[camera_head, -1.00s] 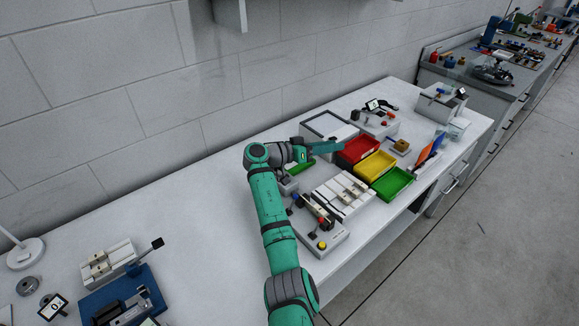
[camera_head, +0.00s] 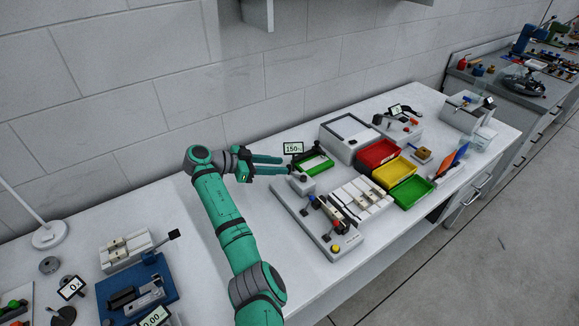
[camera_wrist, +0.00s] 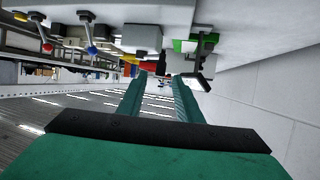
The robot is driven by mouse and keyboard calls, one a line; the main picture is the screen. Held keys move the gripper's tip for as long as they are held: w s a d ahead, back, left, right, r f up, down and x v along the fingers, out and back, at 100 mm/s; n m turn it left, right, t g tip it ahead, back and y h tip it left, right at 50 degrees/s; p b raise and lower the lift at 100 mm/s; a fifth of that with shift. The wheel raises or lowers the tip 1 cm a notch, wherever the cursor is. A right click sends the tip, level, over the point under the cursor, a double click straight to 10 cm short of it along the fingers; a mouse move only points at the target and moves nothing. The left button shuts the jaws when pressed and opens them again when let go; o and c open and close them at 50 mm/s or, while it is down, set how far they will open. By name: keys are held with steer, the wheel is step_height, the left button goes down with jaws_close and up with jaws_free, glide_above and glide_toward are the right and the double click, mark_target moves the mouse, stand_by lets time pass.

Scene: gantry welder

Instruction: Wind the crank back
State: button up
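The gantry welder (camera_head: 320,232) is a light grey base on the bench, with small levers, coloured knobs and a ribbed white block beside it. At its far left end is a grey housing (camera_head: 301,184) with a small dark part that looks like the crank (camera_head: 296,171). My gripper (camera_head: 284,166) is just behind this end, its two teal fingers apart. In the wrist view the fingers (camera_wrist: 158,77) are open with nothing held between them. A dark handle (camera_wrist: 204,82) shows just right of the fingertips there. Whether a finger touches it is unclear.
A display reading 150 (camera_head: 293,148) and a green-edged tray (camera_head: 314,163) stand close behind the fingertips. Red (camera_head: 378,155), yellow (camera_head: 394,173) and green (camera_head: 411,192) bins lie to the right. A blue-based device (camera_head: 137,291) is at left.

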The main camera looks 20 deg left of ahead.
mark_target(289, 165)
steer(key=shift+x, duration=2.5)
jaws_close()
